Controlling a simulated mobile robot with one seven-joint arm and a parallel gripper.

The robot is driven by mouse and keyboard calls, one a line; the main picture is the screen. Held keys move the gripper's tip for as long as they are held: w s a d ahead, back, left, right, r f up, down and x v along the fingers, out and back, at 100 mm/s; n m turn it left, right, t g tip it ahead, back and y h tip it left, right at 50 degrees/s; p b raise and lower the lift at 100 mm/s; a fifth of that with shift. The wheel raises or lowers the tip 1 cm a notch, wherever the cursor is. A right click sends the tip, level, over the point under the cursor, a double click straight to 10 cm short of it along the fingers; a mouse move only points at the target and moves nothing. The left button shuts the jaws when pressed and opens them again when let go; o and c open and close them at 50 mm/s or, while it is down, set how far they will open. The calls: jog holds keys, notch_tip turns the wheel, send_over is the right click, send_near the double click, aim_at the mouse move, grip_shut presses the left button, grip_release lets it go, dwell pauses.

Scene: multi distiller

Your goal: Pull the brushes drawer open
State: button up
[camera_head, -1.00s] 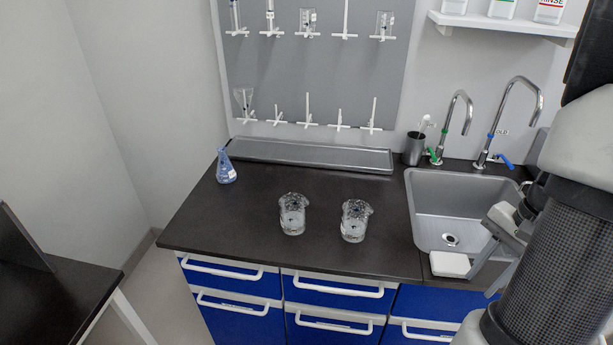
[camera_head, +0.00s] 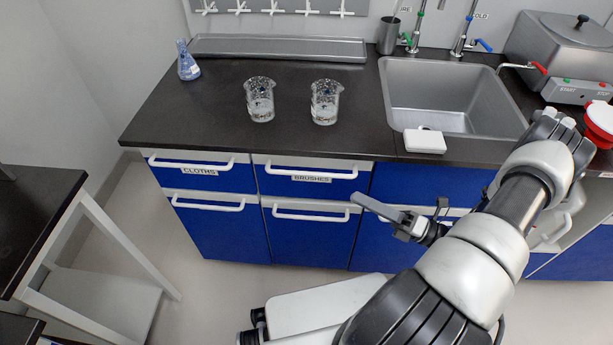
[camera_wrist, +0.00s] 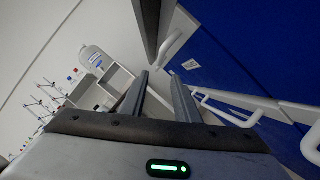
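The brushes drawer (camera_head: 275,181) is a shut blue front under the dark worktop, labelled BRUSHES, in the middle of the head view. Its white bar handle (camera_head: 340,175) runs across the top of the front. My gripper (camera_head: 372,203) is below and to the right of that handle, apart from it, and overlaps the right end of the lower handle in the picture. In the wrist view my gripper (camera_wrist: 158,80) has two fingers apart with nothing between them. White handles and a small label show beyond them on a blue front; I cannot read the label.
The cloths drawer (camera_head: 166,177) is to the left, shut. Lower blue fronts have white handles (camera_head: 300,217). Two glass beakers (camera_head: 260,105) (camera_head: 324,108) and a blue flask (camera_head: 187,66) stand on the worktop (camera_head: 215,125). A sink (camera_head: 445,95) is right. A side table (camera_head: 95,230) stands left.

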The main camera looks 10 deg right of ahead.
aim_at(306, 172)
jog(key=x, duration=1.6)
jog(key=shift+b, duration=0.35)
grip_shut()
